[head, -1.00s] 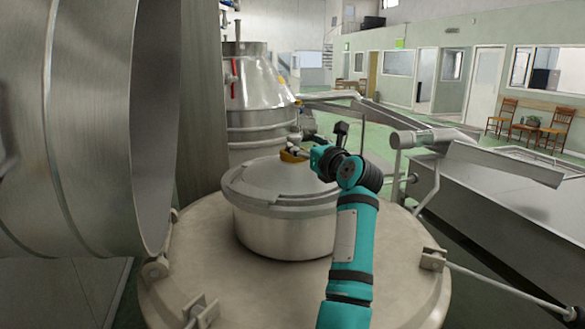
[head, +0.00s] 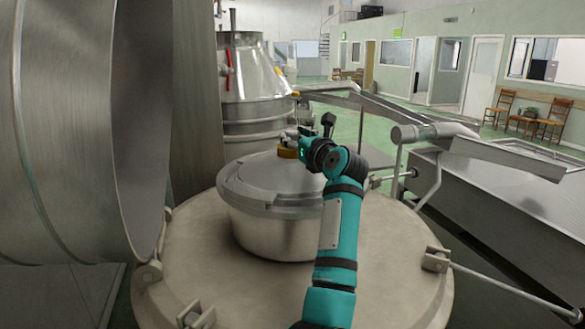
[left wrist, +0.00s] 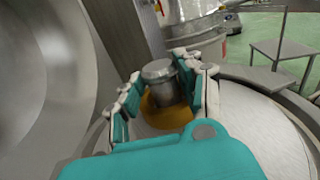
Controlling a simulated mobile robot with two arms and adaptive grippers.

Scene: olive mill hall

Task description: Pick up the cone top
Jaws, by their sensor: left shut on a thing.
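A small grey metal piece (left wrist: 158,72) with a flat round top stands above a wider yellow-orange base (left wrist: 166,114) in the left wrist view. I take it to be the cone top. In the head view its orange part (head: 287,152) shows at the far side of the round metal lid (head: 262,190). My left gripper (head: 296,139) is shut on the grey piece, with a finger on each side of it, also in the left wrist view (left wrist: 157,83). Whether the piece touches the lid is unclear. My right gripper is not in view.
The lid sits on a wide pale metal drum top (head: 205,262). A large steel cylinder (head: 80,130) stands close on the left. A conical steel vessel (head: 255,75) is behind. A metal trough (head: 500,225) lies on the right. Green floor is open beyond.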

